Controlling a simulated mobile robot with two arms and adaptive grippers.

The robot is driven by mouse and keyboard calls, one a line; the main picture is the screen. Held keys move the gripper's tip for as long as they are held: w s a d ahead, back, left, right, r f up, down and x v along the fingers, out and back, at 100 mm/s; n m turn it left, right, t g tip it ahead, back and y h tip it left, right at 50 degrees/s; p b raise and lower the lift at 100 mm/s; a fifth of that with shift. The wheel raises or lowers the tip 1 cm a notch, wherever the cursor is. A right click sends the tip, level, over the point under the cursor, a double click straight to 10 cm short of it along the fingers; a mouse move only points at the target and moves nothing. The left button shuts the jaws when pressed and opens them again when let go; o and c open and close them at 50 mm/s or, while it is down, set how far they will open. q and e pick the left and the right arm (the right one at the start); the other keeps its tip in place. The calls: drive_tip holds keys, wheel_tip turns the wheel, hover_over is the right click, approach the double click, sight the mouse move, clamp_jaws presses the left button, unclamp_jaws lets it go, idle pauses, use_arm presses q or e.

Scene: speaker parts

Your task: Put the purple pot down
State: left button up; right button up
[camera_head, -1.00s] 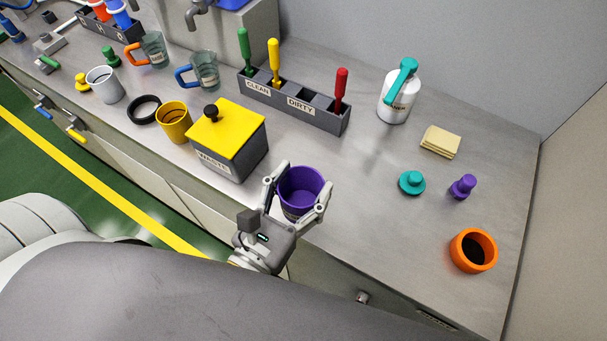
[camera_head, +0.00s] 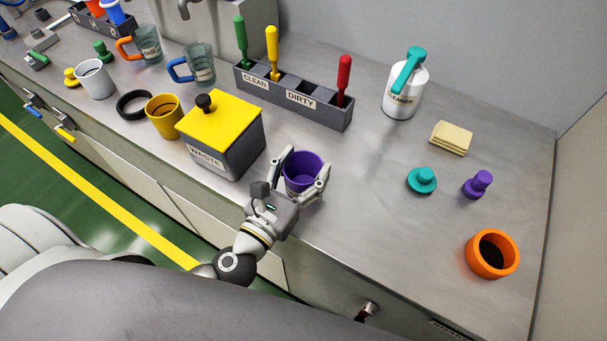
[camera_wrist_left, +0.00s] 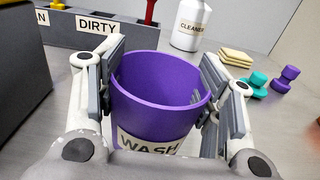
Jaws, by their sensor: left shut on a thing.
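The purple pot (camera_head: 302,173) is upright between the fingers of my left gripper (camera_head: 305,178), near the front edge of the counter, just right of the waste box. My left gripper is shut on it, one finger on each side. In the left wrist view the purple pot (camera_wrist_left: 160,95) shows an open top and a label reading "WASH". The pot's underside is hidden, so I cannot tell whether it touches the counter. My right gripper is not in view.
The grey waste box (camera_head: 222,140) with a yellow lid stands close left of the pot. A grey rack (camera_head: 295,98) with brushes stands behind. A teal stopper (camera_head: 422,181), purple stopper (camera_head: 478,184) and orange pot (camera_head: 491,254) are at right. The counter between is clear.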

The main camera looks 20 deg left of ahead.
use_arm(q)
drive_tip(key=shift+f, duration=0.15)
drive_tip(key=shift+f, duration=0.15)
drive_tip(key=o, duration=1)
drive_tip(key=shift+r, duration=0.35)
drive_tip(key=shift+s+a+f+b, duration=0.1)
drive_tip(key=shift+s+a+b, duration=0.5)
drive_tip(key=shift+s, duration=1.4)
drive_tip(key=shift+s+a+r+b, duration=0.15)
drive_tip(key=shift+s+b, duration=0.8)
drive_tip(key=shift+s, duration=1)
drive_tip(key=shift+s+a+f+b, duration=0.15)
drive_tip(key=shift+s+a+b, duration=0.45)
drive_tip(key=shift+s, duration=1.4)
